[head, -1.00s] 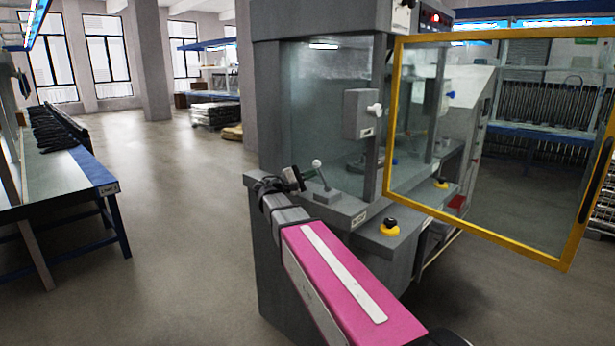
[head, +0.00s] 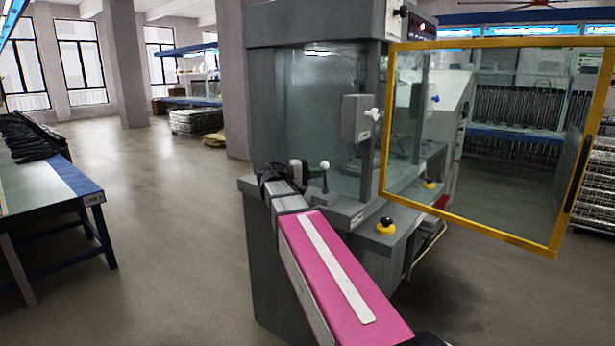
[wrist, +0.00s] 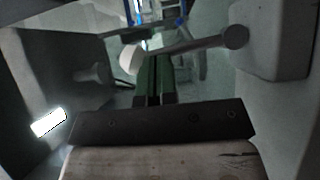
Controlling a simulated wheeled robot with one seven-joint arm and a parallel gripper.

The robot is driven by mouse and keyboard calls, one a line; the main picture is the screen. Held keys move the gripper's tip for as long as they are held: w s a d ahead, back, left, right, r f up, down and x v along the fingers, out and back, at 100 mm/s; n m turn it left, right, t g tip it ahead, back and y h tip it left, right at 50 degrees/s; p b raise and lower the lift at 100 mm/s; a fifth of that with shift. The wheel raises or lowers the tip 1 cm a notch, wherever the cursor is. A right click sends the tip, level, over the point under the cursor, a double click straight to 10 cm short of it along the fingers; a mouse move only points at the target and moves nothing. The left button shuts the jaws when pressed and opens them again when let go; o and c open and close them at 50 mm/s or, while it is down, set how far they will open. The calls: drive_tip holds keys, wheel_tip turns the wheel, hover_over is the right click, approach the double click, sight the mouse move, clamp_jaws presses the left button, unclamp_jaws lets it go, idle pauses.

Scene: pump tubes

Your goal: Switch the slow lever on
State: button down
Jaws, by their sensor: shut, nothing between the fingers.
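A lever with a pale ball knob (head: 324,166) stands on the grey machine's front ledge, its rod nearly upright. My gripper (head: 299,170) is just left of this lever in the head view, at ledge height. In the wrist view the lever's rod (wrist: 185,47) runs from a round pivot at right to the ball at left, crossing just beyond my green fingertips (wrist: 154,62). The fingers are shut with nothing between them. I cannot tell whether they touch the rod. A second lever with a white knob (head: 373,114) is on a grey box above. Label text is unreadable.
A yellow-framed clear door (head: 384,140) stands open at the right. A black-and-yellow button (head: 386,225) sits on the ledge at right. A workbench (head: 75,200) stands at the far left, with open floor between it and the machine.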

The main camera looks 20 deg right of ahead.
drive_tip(key=m, duration=0.1)
drive_tip(key=s+d+m+y, duration=0.1)
drive_tip(key=s+m+y, duration=0.1)
drive_tip(key=shift+d+r+t, duration=0.25)
drive_tip(key=shift+t, duration=0.05)
drive_tip(key=shift+s+d+m+y, duration=0.45)
drive_tip(key=shift+s+m+y, duration=0.25)
drive_tip(key=shift+m, duration=0.1)
drive_tip(key=shift+s+d+f+m+t+y, duration=0.15)
drive_tip(key=shift+s+d+m+t+y, duration=0.15)
drive_tip(key=shift+t+y, duration=0.1)
drive_tip(key=shift+s+f, duration=0.1)
drive_tip(key=shift+s+d, duration=0.15)
drive_tip(key=shift+d, duration=0.05)
